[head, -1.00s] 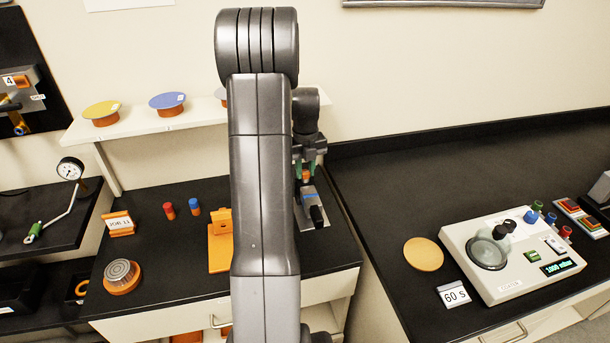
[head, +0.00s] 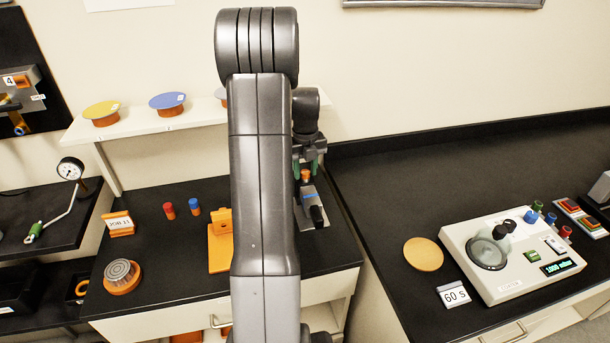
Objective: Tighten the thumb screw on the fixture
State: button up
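The fixture (head: 311,221) is a grey metal plate with a blue strip and a black knob, on the dark bench just right of my arm. An orange thumb screw (head: 305,176) stands at its far end. My gripper (head: 306,170) points down over the screw, its green-padded fingers to either side of the screw's top. The view is too small to tell whether the pads touch the screw. My arm hides part of the fixture's left side.
An orange stand (head: 220,250) is partly hidden left of my arm. Red (head: 169,211) and blue (head: 194,207) pegs, a label holder (head: 119,223) and a ridged round part (head: 121,276) stand farther left. A control box (head: 510,255) is on the right bench.

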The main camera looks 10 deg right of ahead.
jog(key=n, duration=0.4)
jog(key=shift+n, duration=1.6)
jog(key=shift+n, duration=1.2)
jog(key=n, duration=0.4)
jog(key=shift+n, duration=1.3)
